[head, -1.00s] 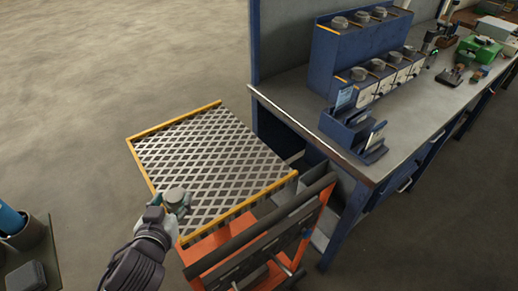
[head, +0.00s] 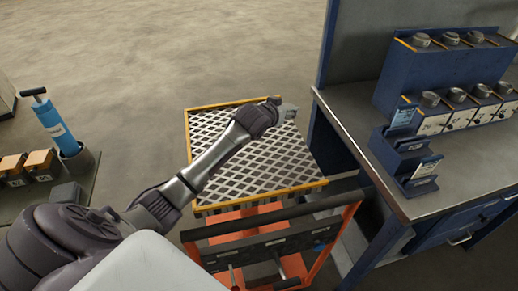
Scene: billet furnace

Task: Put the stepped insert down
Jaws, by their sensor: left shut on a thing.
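My left arm reaches across from the lower left. Its gripper (head: 287,112) is over the far right part of the cart's lattice top (head: 262,163), near the back rim. The gripper is small in the head view and partly hidden by my own wrist. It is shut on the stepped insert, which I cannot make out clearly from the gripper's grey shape. I cannot tell whether the insert touches the lattice. My right gripper is not in view.
The orange cart has a raised yellow rim and a dark handle bar (head: 270,218) in front. A blue workbench (head: 395,195) with gauge stations (head: 440,118) stands close on its right. A blue hand pump (head: 55,125) stands at left. The visible lattice is clear.

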